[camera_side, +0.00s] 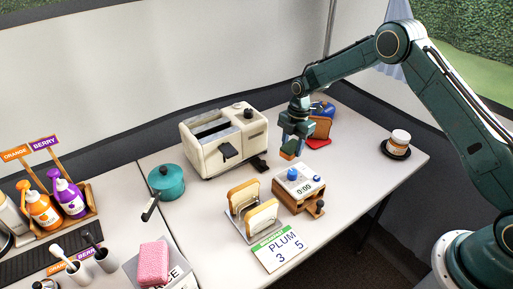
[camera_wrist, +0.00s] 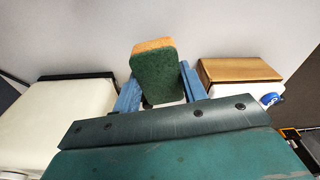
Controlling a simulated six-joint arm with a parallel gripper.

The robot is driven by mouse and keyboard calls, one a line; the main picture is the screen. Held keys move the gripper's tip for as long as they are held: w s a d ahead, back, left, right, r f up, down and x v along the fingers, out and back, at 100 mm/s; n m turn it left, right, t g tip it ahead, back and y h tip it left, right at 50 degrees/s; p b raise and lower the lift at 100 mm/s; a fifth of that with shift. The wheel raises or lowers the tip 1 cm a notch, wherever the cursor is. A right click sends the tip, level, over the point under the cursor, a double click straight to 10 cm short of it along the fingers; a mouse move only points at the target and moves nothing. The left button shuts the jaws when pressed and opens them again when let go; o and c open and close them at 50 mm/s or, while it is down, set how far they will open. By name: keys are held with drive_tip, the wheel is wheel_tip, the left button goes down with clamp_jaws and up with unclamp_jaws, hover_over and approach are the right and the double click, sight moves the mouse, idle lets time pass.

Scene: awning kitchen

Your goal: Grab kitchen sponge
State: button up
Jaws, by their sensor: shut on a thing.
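The kitchen sponge (camera_wrist: 153,75), dark green with an orange-tan edge, stands upright between the two blue fingers of my gripper (camera_wrist: 160,88) in the wrist view. In the side view my gripper (camera_side: 290,148) points down over the table, between the toaster and the timer box. A small orange part of the sponge (camera_side: 286,155) shows at the fingertips there. My gripper is shut on the sponge. The fingers hide the rest of it in the side view, and I cannot tell whether it touches the table.
The cream toaster (camera_side: 225,142) stands left of my gripper. The timer box (camera_side: 298,187) and toast rack (camera_side: 251,212) stand in front.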

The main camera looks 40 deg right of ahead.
sight(292, 145)
wheel_tip(292, 145, up, 16)
drive_tip(key=shift+f, duration=0.15)
idle(0.7)
